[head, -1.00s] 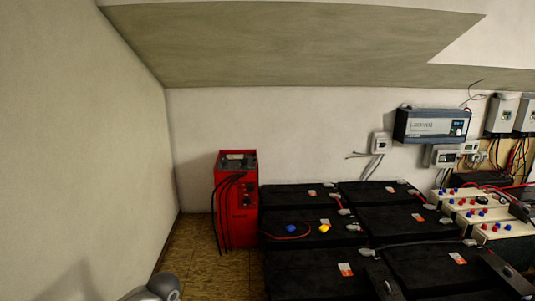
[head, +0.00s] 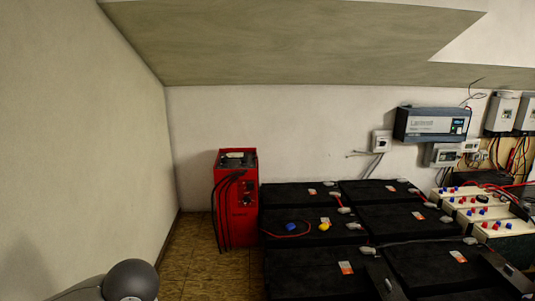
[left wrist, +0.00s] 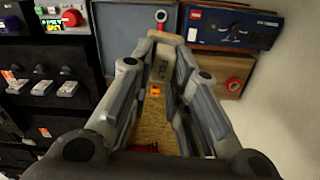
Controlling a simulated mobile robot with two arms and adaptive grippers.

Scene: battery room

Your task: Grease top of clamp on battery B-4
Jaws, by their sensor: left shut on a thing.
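I cannot tell what this piece is. In the head view several black batteries (head: 312,262) stand in rows at the lower right, with grey clamps or caps at their corners. One battery (head: 275,218) has a blue cap (head: 291,227), a yellow cap (head: 324,226) and a red cable. I cannot read which battery is B-4. My right gripper is in neither view.
A red charger (head: 237,200) with dark cables stands left of the batteries on a brown floor (head: 187,250). Pale boxes with red and blue terminals (head: 470,212) stand at the right. A blue-grey unit (head: 432,124) hangs on the wall. A sloped ceiling is above.

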